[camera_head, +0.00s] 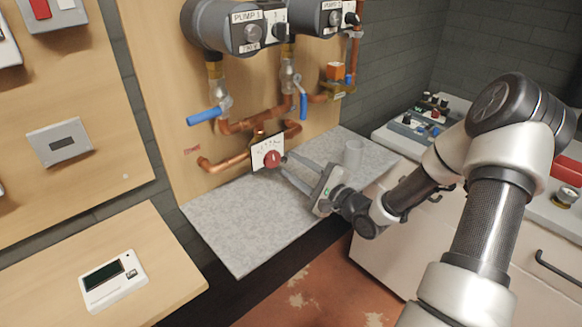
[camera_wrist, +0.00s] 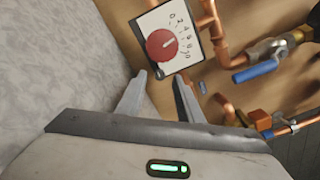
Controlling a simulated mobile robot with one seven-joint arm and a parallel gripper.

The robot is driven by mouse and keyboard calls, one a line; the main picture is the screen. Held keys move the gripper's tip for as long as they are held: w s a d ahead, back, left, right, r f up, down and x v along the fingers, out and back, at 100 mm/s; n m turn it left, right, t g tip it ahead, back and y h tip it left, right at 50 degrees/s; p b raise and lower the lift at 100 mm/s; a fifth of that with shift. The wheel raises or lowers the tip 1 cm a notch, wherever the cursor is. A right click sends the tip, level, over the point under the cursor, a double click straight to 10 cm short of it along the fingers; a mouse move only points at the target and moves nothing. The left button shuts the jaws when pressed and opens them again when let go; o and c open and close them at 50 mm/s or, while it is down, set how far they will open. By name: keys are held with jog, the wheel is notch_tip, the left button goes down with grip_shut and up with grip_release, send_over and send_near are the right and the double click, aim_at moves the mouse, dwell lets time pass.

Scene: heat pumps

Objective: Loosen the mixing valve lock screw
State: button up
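The mixing valve has a white scale plate (camera_head: 258,154) and a red round knob (camera_head: 272,159), on the copper pipes low on the wooden panel. In the wrist view the red knob (camera_wrist: 161,45) and numbered plate (camera_wrist: 183,22) are at top centre. A small dark round piece (camera_wrist: 160,73) shows at the plate's lower corner, possibly the lock screw. My gripper (camera_head: 287,163) points at the valve from the right, fingers apart. In the wrist view my gripper (camera_wrist: 159,80) has its tips on either side of the dark piece; I cannot tell whether they touch it.
Blue-handled valves (camera_head: 203,116) and pumps (camera_head: 225,25) are above. A white display device (camera_head: 113,281) lies on the wooden table at left.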

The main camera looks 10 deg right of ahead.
jog(key=shift+x, duration=0.9)
jog(key=shift+c, duration=0.4)
grip_shut()
jog(key=shift+n, duration=0.4)
jog(key=n, duration=0.3)
jog(key=shift+n+b, duration=0.3)
jog(key=shift+n, duration=1.5)
